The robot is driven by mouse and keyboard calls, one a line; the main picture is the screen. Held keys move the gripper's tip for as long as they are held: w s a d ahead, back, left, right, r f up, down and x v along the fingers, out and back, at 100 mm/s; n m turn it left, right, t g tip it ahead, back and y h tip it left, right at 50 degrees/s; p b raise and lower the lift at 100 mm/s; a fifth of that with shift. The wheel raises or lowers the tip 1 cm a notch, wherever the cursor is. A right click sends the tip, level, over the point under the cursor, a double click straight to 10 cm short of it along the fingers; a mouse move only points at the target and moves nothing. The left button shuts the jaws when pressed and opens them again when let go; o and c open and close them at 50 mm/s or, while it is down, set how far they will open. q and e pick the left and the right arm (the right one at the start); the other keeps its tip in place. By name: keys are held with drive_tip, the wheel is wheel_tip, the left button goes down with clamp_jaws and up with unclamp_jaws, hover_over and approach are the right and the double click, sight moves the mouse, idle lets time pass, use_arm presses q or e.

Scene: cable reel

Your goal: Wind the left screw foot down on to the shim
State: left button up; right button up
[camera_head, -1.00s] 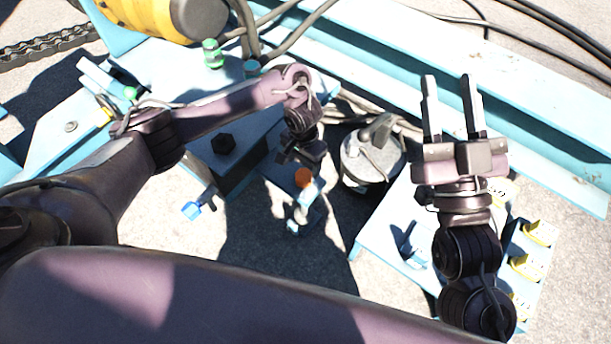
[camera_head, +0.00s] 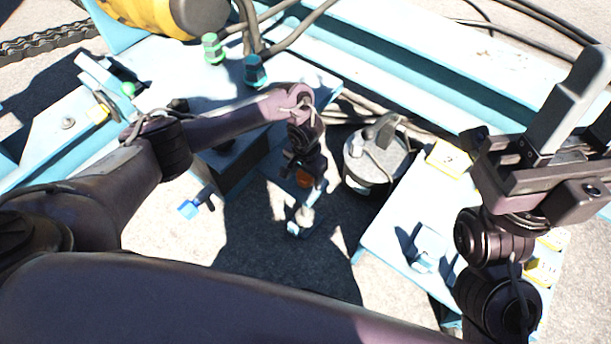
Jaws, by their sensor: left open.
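My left gripper (camera_head: 304,175), on the arm coming in from the left, points down over an orange-topped screw (camera_head: 304,180). Its jaws are open, with the orange head partly hidden at the fingertips; I cannot tell if they touch it. A light blue piece (camera_head: 299,223) shows below the orange head, near the ground. I cannot make out the shim. I cannot tell for sure that the orange-topped screw is the left screw foot. My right gripper (camera_head: 585,110) is open and empty at the right edge, its fingers partly cut off.
A grey lidded canister (camera_head: 376,158) with cables stands right of the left gripper. A light blue plate (camera_head: 385,240) with yellow blocks (camera_head: 449,158) lies at right. A blue-ended screw (camera_head: 188,209), a green fitting (camera_head: 212,48) and a teal fitting (camera_head: 255,70) stand left and behind.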

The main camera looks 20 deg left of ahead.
use_arm(q)
drive_tip(key=shift+f, duration=0.1)
drive_tip(key=shift+c, duration=0.5)
drive_tip(key=c, duration=0.8)
